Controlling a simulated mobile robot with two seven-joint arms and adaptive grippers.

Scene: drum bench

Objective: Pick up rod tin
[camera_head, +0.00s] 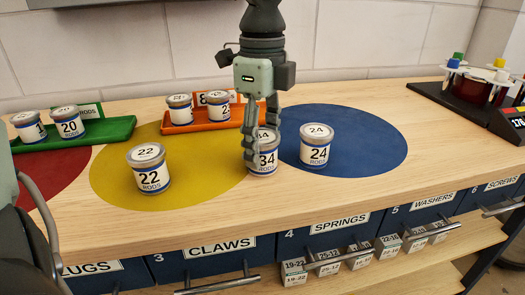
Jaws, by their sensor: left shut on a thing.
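My left gripper (260,138) points straight down at the middle of the bench and is shut on the tin marked 34 (266,162). Its fingers cover part of the tin's lid and side. The tin is upright at the gap between the yellow disc and the blue disc; I cannot tell whether it touches the bench. A rod tin marked 22 (149,171) stands on the yellow disc (112,180). A rod tin marked 24 (316,150) stands on the blue disc (370,145), just right of the gripper. My right gripper is not in view.
A green tray (118,130) holds tins at the left, beside a red disc (35,180). An orange tray (190,127) with tins stands behind the gripper. A dark rack (440,92) is at the back right. Labelled drawers (335,238) with handles line the bench front.

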